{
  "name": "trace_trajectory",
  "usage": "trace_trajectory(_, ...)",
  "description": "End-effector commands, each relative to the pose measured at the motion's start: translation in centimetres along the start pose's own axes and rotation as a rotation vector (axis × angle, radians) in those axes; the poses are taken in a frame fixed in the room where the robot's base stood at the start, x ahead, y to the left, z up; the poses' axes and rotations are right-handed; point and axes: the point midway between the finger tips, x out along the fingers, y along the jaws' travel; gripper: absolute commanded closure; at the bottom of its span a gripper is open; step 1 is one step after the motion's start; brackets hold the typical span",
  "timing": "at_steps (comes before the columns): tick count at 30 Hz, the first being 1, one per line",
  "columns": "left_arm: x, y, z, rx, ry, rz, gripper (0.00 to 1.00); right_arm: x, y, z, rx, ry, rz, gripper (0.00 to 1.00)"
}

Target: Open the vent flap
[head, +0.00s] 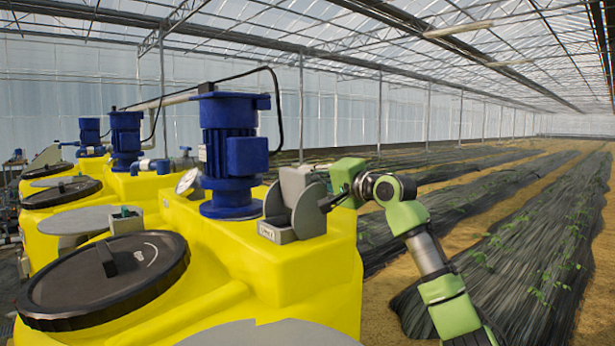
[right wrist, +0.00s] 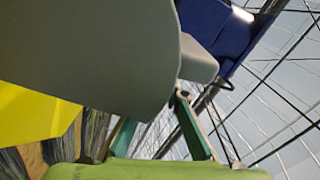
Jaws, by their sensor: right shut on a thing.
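The grey vent flap (head: 309,212) is a rounded plate on a small grey housing with a white label, on the near right corner of a yellow tank. It stands upright, but how far it is open I cannot tell. In the right wrist view the flap (right wrist: 95,50) fills the upper left, close up. My right gripper (head: 334,198) reaches in from the right and is shut on the flap at its right edge. In the right wrist view its green fingers run up behind the plate, which hides part of the grip. My left gripper is not in view.
A blue motor (head: 232,150) stands on the yellow tank (head: 300,285) just left of the flap. A round black lid (head: 105,278) lies at the front left. More tanks and motors stand behind.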

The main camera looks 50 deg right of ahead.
Motion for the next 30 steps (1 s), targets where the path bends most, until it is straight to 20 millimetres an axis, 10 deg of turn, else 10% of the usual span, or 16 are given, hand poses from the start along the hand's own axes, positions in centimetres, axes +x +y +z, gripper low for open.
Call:
trace_trajectory(3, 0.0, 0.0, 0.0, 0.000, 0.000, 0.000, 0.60, 0.0, 0.3, -0.1, -0.004, 0.002, 0.007, 1.00)
trace_trajectory(6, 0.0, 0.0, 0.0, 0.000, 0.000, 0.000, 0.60, 0.0, 0.3, -0.1, -0.004, 0.001, 0.007, 0.72)
trace_trajectory(19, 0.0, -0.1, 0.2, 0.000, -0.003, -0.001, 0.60, -0.4, 0.3, 0.1, -0.002, -0.002, 0.005, 0.72)
trace_trajectory(30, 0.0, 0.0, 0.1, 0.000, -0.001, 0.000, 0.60, -5.0, 0.3, 0.0, -0.003, -0.001, 0.006, 0.72)
